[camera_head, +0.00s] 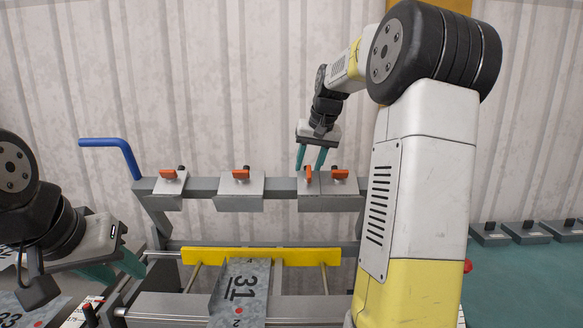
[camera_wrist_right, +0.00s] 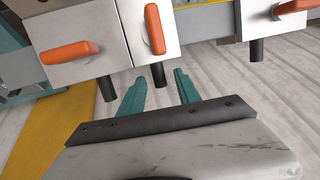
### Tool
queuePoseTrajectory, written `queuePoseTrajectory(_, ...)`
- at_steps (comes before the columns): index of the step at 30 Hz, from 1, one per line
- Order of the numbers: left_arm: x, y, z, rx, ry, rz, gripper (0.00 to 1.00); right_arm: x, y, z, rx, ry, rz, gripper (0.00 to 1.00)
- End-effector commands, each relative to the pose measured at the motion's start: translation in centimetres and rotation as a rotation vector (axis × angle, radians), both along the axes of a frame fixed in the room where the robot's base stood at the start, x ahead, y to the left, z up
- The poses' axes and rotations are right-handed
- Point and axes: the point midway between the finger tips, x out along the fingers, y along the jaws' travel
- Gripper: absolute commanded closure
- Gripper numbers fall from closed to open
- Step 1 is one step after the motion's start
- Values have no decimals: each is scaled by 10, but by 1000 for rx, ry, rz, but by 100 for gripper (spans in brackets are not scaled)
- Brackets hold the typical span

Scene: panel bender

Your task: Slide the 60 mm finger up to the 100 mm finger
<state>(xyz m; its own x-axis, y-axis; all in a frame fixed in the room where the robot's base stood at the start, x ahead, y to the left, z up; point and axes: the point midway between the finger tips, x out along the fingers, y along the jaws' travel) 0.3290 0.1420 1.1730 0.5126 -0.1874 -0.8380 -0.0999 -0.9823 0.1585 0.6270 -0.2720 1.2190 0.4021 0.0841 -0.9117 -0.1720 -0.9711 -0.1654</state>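Several grey clamp fingers with orange levers sit along the grey beam (camera_head: 285,187): a far-left finger (camera_head: 170,187), a wide finger (camera_head: 240,190), a narrow finger (camera_head: 308,188) and a far-right finger (camera_head: 342,190). No size marks are legible. The narrow finger stands right against the far-right one, with a gap to the wide one. My right gripper (camera_head: 310,160) is open, its teal tips pointing down at the narrow finger. In the right wrist view the tips (camera_wrist_right: 162,82) are either side of the narrow finger's (camera_wrist_right: 148,30) black pin, seemingly apart from it. My left gripper (camera_head: 120,268) is open and empty at lower left.
A blue handle (camera_head: 108,143) rises at the beam's left end. Below are a yellow bar (camera_head: 240,256) and a sheet marked 31 (camera_head: 240,290). Grey blocks (camera_head: 530,232) lie on the green surface at right. My right arm hides the beam's right end.

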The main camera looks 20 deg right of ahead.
Motion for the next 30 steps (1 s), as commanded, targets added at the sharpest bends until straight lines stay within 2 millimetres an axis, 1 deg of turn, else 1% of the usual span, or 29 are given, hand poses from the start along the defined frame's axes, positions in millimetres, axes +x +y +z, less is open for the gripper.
queuePoseTrajectory(1,0,0,0,0,0,0,64,-3,-1,9,-1,-6,-1,60)
queuePoseTrajectory(6,0,0,0,0,0,0,64,-15,-3,36,-1,-6,-1,60)
queuePoseTrajectory(12,0,0,0,0,0,0,64,-25,-5,57,-1,-3,0,60)
queuePoseTrajectory(16,0,0,0,0,0,0,64,-27,-6,61,0,-1,0,60)
queuePoseTrajectory(23,0,0,0,0,0,0,64,-27,-5,61,0,-1,0,60)
queuePoseTrajectory(25,0,0,0,0,0,0,64,-30,-3,61,-2,-4,4,60)
queuePoseTrajectory(26,0,0,0,0,0,0,64,-34,0,62,-3,-5,8,60)
queuePoseTrajectory(28,0,0,0,0,0,0,64,-48,11,64,-7,-15,22,60)
queuePoseTrajectory(29,0,0,0,0,0,0,64,-56,17,64,-10,-20,30,60)
queuePoseTrajectory(30,0,0,0,0,0,0,64,-70,27,64,-14,-28,44,60)
